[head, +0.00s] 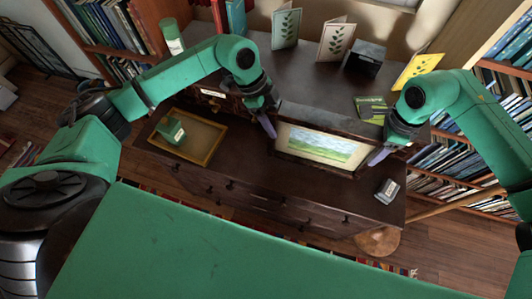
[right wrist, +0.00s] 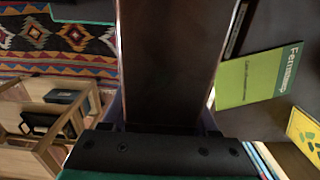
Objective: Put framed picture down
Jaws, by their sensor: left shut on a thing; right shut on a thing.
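The framed picture (head: 320,147) has a dark brown frame around a green landscape under a pale sky. It is upright, tilted back, at the middle of the dark wooden desk (head: 250,185). I cannot tell whether its lower edge touches the desk. My left gripper (head: 268,122) is shut on its left end, and my right gripper (head: 378,154) on its right end. In the right wrist view the dark frame (right wrist: 170,60) runs between the fingers of my right gripper (right wrist: 165,118). The fingers are mostly hidden there.
A tray (head: 207,157) with a green box (head: 171,130) lies on the left of the desk. A small grey box (head: 387,190) is at the right. Cards (head: 335,40) and a green booklet (head: 371,108) sit on the raised rear shelf. A stool (head: 377,241) stands in front.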

